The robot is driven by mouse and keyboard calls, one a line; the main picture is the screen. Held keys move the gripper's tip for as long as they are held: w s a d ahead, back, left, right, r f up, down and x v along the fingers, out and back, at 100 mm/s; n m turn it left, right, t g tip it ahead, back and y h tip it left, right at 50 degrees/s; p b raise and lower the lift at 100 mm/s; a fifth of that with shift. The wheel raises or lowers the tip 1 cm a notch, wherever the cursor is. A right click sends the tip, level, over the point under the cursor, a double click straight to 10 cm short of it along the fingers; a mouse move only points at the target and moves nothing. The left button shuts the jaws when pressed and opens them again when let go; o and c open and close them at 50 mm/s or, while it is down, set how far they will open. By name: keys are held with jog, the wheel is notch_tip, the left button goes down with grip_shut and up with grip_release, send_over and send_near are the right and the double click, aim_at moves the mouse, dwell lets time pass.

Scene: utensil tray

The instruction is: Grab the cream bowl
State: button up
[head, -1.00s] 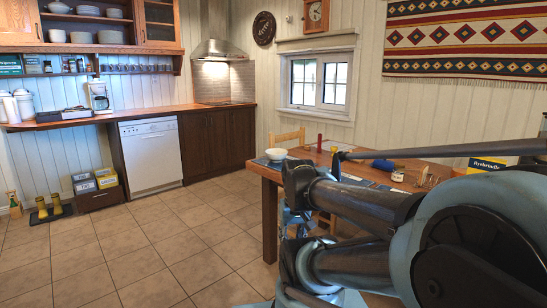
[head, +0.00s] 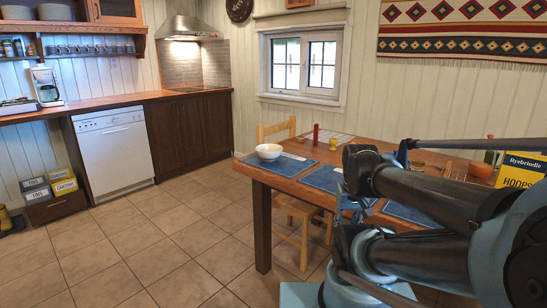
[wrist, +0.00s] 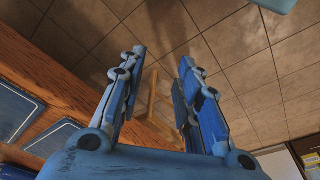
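The cream bowl (head: 269,152) stands upright on the near left corner of the wooden table (head: 262,177) in the head view. The bowl is not visible in the wrist view. In the head view my gripper is mostly hidden by my arm links, to the right of the bowl and apart from it.
Blue placemats (head: 325,179) lie along the table. A red candle-like object (head: 316,135) stands behind the bowl. A yellow box (head: 520,172) is at the right. A wooden chair (head: 305,232) is tucked at the near side, another (head: 275,130) behind.

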jog(key=w+a+r+n+t+y, duration=0.4)
jog(key=w+a, duration=0.3)
jog(key=w, duration=0.6)
jog(key=w+a+r+n+t+y, duration=0.1)
jog(key=w+a+r+n+y, duration=0.35)
jog(key=w, duration=0.75)
jog(key=w+a+r+n+t+y, duration=0.1)
jog(key=w+a+r+n+t, duration=0.2)
jog(key=w+a+n, duration=0.7)
jog(key=m, duration=0.5)
send_near(261, 153)
jog(key=w+a, duration=0.1)
jog(key=w, duration=0.1)
jog(key=w+a, duration=0.1)
jog(key=shift+w+a+f, duration=0.25)
jog(key=shift+a+f, duration=0.05)
jog(key=shift+x, duration=2.85)
jog(key=shift+s+f, duration=0.1)
jog(key=shift+f, duration=0.05)
jog(key=shift+c, duration=0.5)
grip_shut()
